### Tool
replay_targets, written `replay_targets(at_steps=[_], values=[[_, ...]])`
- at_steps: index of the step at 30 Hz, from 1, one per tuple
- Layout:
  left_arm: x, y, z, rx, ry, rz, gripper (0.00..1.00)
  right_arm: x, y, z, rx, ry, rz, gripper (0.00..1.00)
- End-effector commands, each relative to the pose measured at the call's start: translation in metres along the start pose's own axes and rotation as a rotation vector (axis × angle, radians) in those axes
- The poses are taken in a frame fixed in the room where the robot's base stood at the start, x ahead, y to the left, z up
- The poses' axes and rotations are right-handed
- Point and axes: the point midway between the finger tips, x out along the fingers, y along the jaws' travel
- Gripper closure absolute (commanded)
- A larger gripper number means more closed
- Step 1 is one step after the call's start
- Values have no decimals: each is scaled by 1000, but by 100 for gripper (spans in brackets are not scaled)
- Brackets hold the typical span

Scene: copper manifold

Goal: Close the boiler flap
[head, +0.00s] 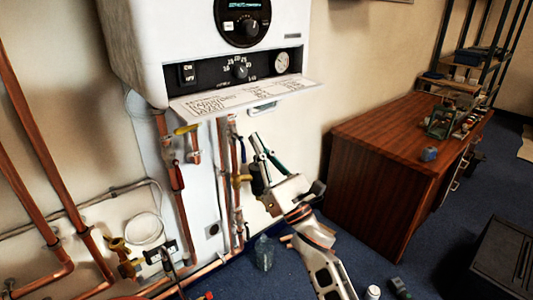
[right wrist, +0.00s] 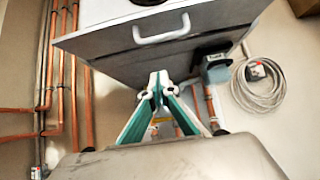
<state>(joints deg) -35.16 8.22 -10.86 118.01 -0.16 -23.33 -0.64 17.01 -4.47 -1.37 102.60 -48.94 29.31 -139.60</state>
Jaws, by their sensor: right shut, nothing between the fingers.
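The white boiler (head: 215,50) hangs on the wall at the top of the head view. Its flap (head: 240,97) is open and sticks out below the control panel, nearly level, with printed text on its upper face. A handle (head: 262,107) shows at its front edge. In the right wrist view the flap's grey outer face (right wrist: 105,48) fills the upper middle, with the white handle (right wrist: 162,30) on it. My right gripper (head: 258,142) is shut and empty, below the flap; its fingertips (right wrist: 158,82) meet in front of that face. I cannot tell if they touch it. My left gripper is out of view.
Copper pipes (head: 178,200) with valves run down the wall under the boiler. A wooden desk (head: 375,160) stands to the right with small items on it. A clear bottle (head: 264,252) stands on the blue floor. A coiled cable (right wrist: 258,85) hangs at the right in the wrist view.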

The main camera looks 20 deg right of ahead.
Motion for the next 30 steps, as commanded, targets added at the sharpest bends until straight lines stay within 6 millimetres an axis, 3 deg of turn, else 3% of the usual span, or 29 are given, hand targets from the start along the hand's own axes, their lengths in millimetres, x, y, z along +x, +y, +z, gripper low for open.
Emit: replay_targets(at_steps=[1,8,13,18,30], values=[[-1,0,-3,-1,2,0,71,12,0,4,-1,-5,1,100],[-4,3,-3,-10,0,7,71,47,0,2,1,-2,0,100],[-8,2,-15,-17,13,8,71,40,0,23,-1,-1,1,100],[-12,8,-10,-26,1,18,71,34,0,35,-1,1,-1,100],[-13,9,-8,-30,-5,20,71,31,-1,36,2,3,-1,100]])
